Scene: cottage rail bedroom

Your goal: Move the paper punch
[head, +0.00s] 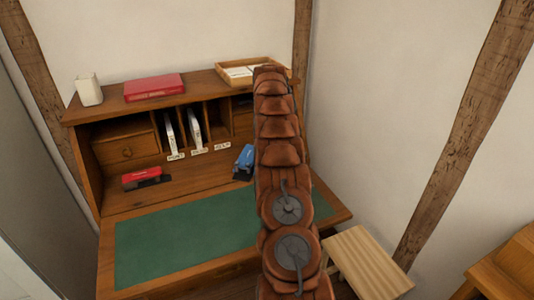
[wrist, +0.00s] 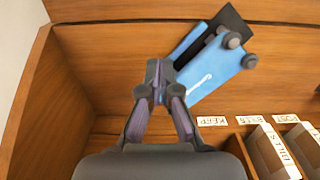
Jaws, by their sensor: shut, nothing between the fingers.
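The paper punch is blue with a dark base. In the head view the punch (head: 243,160) sits at the right inside the desk's cubby area, partly hidden behind my arm. In the wrist view the punch (wrist: 213,74) lies tilted just beyond and to the right of my fingertips. My gripper (wrist: 160,72) is shut and empty, its tips close beside the punch; whether they touch it I cannot tell. In the head view my arm hides the gripper.
A red stapler (head: 145,178) lies at the left of the desk. Labelled upright slots with white folders (head: 195,128) stand behind. The green writing mat (head: 180,240) is clear. A red book (head: 153,87), white cup (head: 88,90) and tray (head: 228,80) are on top. A wooden stool (head: 368,262) stands right.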

